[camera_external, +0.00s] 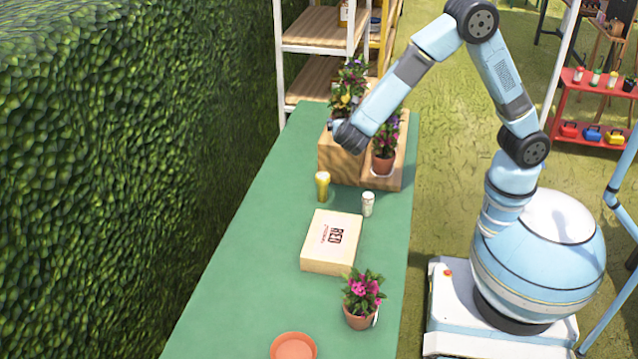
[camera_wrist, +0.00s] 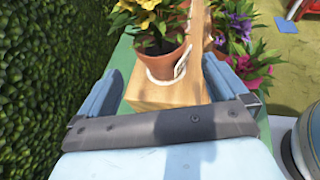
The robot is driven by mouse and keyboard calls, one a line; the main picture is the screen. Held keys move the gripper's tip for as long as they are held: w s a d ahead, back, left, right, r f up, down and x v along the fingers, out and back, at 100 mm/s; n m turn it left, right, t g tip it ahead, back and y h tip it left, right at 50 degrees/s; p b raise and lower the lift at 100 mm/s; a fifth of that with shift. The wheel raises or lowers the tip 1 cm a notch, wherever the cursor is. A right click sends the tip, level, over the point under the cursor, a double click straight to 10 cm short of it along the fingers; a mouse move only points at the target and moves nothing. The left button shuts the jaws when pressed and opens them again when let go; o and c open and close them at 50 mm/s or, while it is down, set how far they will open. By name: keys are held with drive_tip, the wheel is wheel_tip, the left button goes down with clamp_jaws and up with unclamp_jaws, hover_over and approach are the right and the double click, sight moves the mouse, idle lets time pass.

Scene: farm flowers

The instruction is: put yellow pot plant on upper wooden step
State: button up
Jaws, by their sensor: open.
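The yellow pot plant (camera_wrist: 160,52) stands upright in its terracotta pot on the upper wooden step (camera_wrist: 165,94) in the wrist view. In the external view its yellow flowers (camera_external: 346,98) show above the block-like upper wooden step (camera_external: 338,163); my wrist hides part of the pot and step. My gripper (camera_wrist: 170,72) is open, its two blue fingers spread wide on the near side of the pot, with nothing held between them. In the external view my gripper (camera_external: 345,138) is above the front of the step.
A potted purple-and-pink plant (camera_external: 384,148) stands on the lower wooden step (camera_external: 396,178) to the right. Nearer are a yellow glass (camera_external: 322,186), a white can (camera_external: 367,204), a box (camera_external: 331,240), a pink pot plant (camera_external: 361,298) and a saucer (camera_external: 293,346). A hedge (camera_external: 120,150) borders the left.

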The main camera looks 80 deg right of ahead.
drive_tip(key=s+d+r+m+g+y, duration=0.1)
drive_tip(key=s+d+r+m+y, duration=0.35)
drive_tip(key=s, duration=0.45)
drive_tip(key=s+d+r+m+g+y, duration=0.2)
drive_tip(key=s+d+r+m, duration=0.1)
drive_tip(key=s+r+m, duration=0.4)
drive_tip(key=s+a+r+m+t+y, duration=0.1)
drive_tip(key=s+r+m+t+y, duration=0.1)
drive_tip(key=s, duration=0.7)
drive_tip(key=s+a+r+m+t+y, duration=0.1)
drive_tip(key=s+m+y, duration=0.4)
drive_tip(key=s, duration=0.5)
drive_tip(key=shift+r+m+t, duration=0.9)
drive_tip(key=shift+m+t, duration=0.2)
drive_tip(key=shift+m, duration=0.05)
